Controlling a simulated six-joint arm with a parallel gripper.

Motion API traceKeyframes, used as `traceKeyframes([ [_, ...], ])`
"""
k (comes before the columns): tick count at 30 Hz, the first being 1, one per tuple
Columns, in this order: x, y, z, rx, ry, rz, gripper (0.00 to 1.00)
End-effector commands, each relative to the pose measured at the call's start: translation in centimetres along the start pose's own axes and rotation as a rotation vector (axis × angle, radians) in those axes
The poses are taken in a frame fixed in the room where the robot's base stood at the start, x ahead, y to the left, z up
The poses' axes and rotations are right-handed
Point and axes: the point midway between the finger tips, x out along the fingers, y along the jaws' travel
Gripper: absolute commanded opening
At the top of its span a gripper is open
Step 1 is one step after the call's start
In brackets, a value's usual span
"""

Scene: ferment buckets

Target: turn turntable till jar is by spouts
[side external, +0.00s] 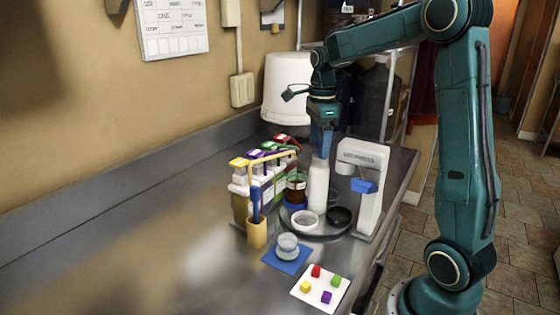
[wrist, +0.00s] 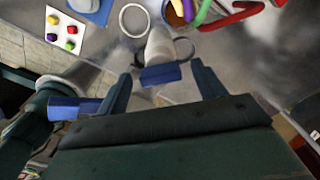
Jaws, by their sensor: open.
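The dark round turntable (side external: 318,234) stands on the metal counter. On it are a brown jar with a green top (side external: 296,190), a tall white bottle (side external: 318,190), a white ring-shaped dish (side external: 305,220) and a dark bowl (side external: 340,216). The jar is at the turntable's back left, close to the row of spouts with coloured caps (side external: 265,155). My gripper (side external: 322,152) is open, pointing down at the white bottle's top. In the wrist view, the bottle (wrist: 158,45) shows just beyond the fingers (wrist: 161,76); contact is unclear. A blue bar shows between them. The jar is partly hidden there.
A white stand with a blue part (side external: 362,185) is close on the turntable's right. In front are a small clear vessel on a blue mat (side external: 289,262) and a white card with coloured cubes (side external: 320,290). A brown cup (side external: 256,233) stands left. The left counter is clear.

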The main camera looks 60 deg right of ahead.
Motion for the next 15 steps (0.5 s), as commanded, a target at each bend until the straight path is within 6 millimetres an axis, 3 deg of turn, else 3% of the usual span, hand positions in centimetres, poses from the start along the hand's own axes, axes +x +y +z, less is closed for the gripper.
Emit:
traceKeyframes([
  [15, -7.9, 0.0, 0.0, 0.0, -0.001, -0.005, 0.69],
])
